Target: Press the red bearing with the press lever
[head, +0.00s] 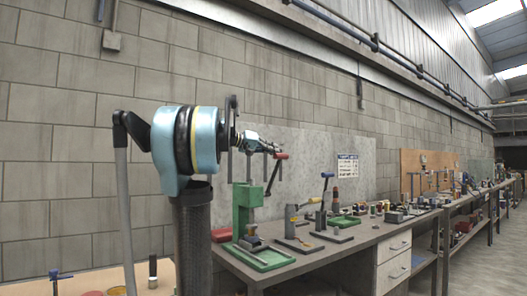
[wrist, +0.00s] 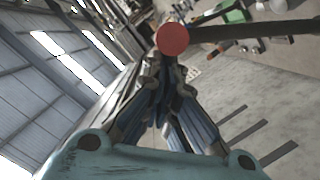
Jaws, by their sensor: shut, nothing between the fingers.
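I cannot make out the red bearing.
A red box (head: 221,235) lies on the bench left of the press. A grey block wall is behind. Drawers (head: 394,246) are under the bench.

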